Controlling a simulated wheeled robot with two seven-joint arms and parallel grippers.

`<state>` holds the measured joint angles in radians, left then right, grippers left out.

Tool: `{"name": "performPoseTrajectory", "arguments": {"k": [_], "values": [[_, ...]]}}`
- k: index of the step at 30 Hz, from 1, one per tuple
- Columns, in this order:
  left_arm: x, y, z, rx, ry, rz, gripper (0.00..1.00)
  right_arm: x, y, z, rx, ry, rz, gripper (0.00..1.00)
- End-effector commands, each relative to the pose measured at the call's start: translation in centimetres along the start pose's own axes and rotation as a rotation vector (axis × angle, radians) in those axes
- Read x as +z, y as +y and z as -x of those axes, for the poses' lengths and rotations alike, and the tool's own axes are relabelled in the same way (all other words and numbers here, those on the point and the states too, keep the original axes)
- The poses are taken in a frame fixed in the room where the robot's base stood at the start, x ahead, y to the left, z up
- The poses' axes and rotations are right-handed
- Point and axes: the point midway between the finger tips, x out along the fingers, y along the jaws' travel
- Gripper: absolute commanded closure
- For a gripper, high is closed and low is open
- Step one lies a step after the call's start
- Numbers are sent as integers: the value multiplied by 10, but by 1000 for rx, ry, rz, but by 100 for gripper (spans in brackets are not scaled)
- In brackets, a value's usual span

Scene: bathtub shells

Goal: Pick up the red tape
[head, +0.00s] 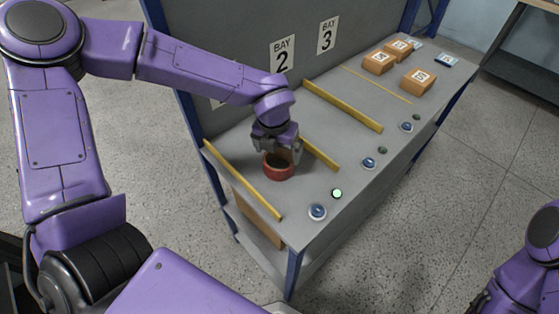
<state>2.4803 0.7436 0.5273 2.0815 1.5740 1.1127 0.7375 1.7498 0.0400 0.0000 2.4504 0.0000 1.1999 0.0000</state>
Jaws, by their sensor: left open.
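The red tape (277,172) is a red ring lying on the grey bench top between two yellow divider strips. My left gripper (277,156) points down right at the tape, with its fingers at the tape's upper part. The gripper is open. It partly hides the far side of the tape, and I cannot tell whether the fingers touch it. My right arm shows at the lower right edge, but its gripper is not in view.
Yellow strips (343,105) divide the grey bench (330,160). Blue buttons (317,211) and a lit green lamp (337,194) line the front edge. Cardboard boxes (417,80) stand at the far end. A back panel with bay signs (283,55) rises behind.

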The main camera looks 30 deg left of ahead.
Motion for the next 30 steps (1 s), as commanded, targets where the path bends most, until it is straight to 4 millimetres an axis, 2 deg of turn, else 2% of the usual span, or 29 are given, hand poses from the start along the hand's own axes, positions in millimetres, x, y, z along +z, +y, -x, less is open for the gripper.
{"name": "performPoseTrajectory", "arguments": {"k": [7,10,15,16,18,20,30], "values": [[-6,-1,-42,2,5,0,0,-4,1,10,0,1,0,57],[-6,-1,-49,1,3,0,0,-4,1,10,0,1,0,57],[-6,-1,-50,0,1,1,0,-4,1,10,0,1,0,57],[-6,-1,-50,1,1,1,3,-4,1,10,0,1,0,57],[-6,-1,-49,1,1,1,26,-4,1,10,0,1,0,57],[-6,-1,-49,1,2,1,43,-4,1,10,0,1,0,57],[-5,-1,-45,0,1,3,43,-4,1,9,0,0,0,57]]}}
